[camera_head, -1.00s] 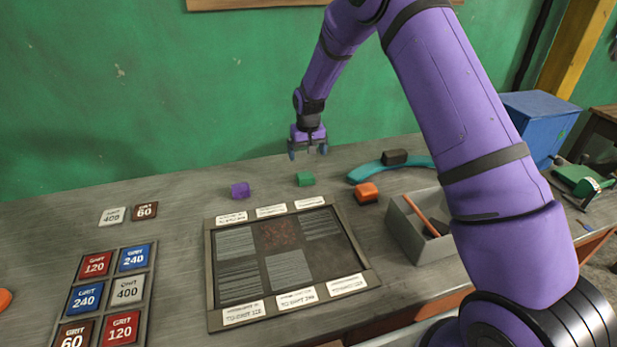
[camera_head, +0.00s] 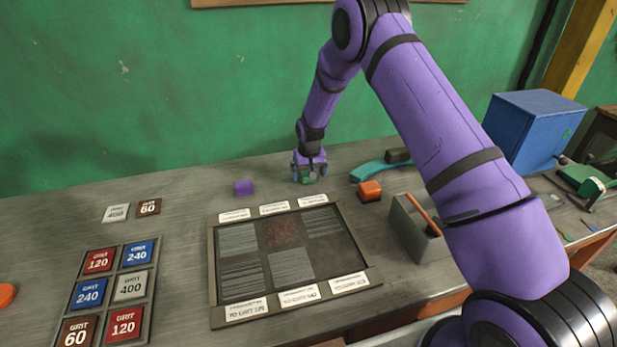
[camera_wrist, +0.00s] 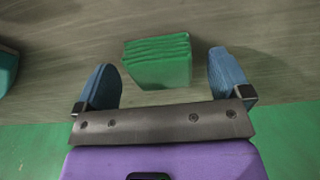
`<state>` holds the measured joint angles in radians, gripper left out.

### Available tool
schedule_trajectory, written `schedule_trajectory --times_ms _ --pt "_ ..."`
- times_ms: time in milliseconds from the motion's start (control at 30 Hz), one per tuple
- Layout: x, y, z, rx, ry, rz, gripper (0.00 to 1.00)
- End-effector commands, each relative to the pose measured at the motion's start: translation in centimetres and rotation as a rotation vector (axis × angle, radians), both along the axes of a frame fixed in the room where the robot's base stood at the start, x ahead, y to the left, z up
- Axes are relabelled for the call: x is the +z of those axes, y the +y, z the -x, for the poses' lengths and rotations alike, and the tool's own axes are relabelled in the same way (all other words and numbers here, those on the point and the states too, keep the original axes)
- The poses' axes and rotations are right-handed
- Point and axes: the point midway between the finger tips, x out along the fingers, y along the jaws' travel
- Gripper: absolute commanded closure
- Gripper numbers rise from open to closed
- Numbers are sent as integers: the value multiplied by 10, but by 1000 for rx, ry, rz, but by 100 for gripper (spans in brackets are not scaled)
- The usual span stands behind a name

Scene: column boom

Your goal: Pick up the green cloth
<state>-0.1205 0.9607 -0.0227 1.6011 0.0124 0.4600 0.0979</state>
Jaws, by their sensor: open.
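The green cloth (camera_wrist: 158,62) is a small folded block with layered edges, lying on the grey bench. In the wrist view it sits between and just beyond the two blue fingertips of my gripper (camera_wrist: 165,80), with a gap on each side. My gripper is open and empty. In the head view my gripper (camera_head: 309,176) is low over the bench at the back, and the green cloth (camera_head: 308,176) shows only partly between its fingers.
A purple block (camera_head: 244,188) lies left of my gripper. An orange block (camera_head: 369,191) and a curved teal piece (camera_head: 372,172) lie to the right. A framed panel (camera_head: 212,265) is in front, a grey bin (camera_head: 408,232) at right. The green wall (camera_head: 150,90) rises close behind.

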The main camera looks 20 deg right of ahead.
Motion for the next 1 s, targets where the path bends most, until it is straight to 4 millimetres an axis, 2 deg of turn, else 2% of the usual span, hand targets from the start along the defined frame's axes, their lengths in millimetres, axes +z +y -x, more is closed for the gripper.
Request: schedule_trajectory --times_ms 67,267,500,833,1000 --pt "-6 0 0 0 1 0 4" --pt "-6 0 -1 0 0 0 4" --pt "-6 0 -1 0 0 0 57" --pt "-5 0 -1 0 -1 0 58" --pt "5 0 -2 0 -3 0 58"
